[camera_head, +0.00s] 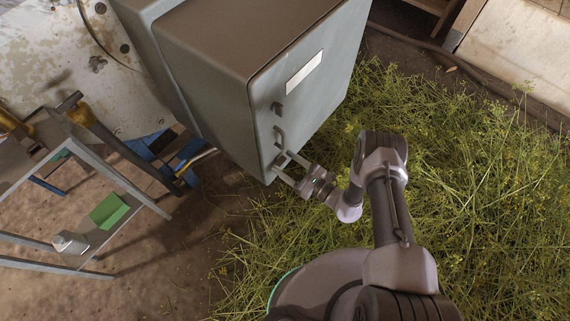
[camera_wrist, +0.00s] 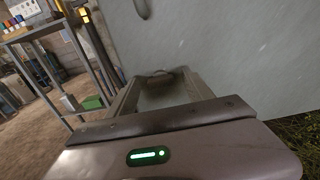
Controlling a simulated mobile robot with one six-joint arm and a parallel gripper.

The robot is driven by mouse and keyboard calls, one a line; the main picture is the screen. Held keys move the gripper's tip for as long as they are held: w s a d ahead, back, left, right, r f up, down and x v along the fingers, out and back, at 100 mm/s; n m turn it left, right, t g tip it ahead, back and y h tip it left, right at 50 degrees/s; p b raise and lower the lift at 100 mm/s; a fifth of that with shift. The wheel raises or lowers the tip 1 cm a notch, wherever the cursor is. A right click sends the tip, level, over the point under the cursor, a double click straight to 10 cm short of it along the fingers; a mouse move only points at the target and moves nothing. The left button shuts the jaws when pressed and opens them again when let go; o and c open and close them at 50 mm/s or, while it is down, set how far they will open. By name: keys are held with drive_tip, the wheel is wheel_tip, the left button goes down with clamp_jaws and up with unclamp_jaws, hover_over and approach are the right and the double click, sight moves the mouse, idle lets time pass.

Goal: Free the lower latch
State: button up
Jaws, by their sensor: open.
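A grey metal cabinet (camera_head: 225,60) stands tilted in the head view. Its door carries a dark upper latch (camera_head: 277,107) and a bar handle (camera_head: 280,135) below it. My gripper (camera_head: 283,164) is at the lower part of the door, below the handle, with its two fingers apart. In the wrist view the open fingers point at the grey door (camera_wrist: 230,50). A small dark part, apparently the lower latch (camera_wrist: 158,72), shows at the fingertips. I cannot tell whether they touch it. The fingers hide most of it in the head view.
Cut green herbs (camera_head: 450,200) cover the floor on the right. A metal shelf stand (camera_head: 125,185) with a green block (camera_head: 109,211) is at the left. A hose (camera_head: 415,42) runs along the floor at the top right.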

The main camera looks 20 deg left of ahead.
drive_tip(key=shift+w+a, duration=0.15)
drive_tip(key=shift+a, duration=0.2)
clamp_jaws()
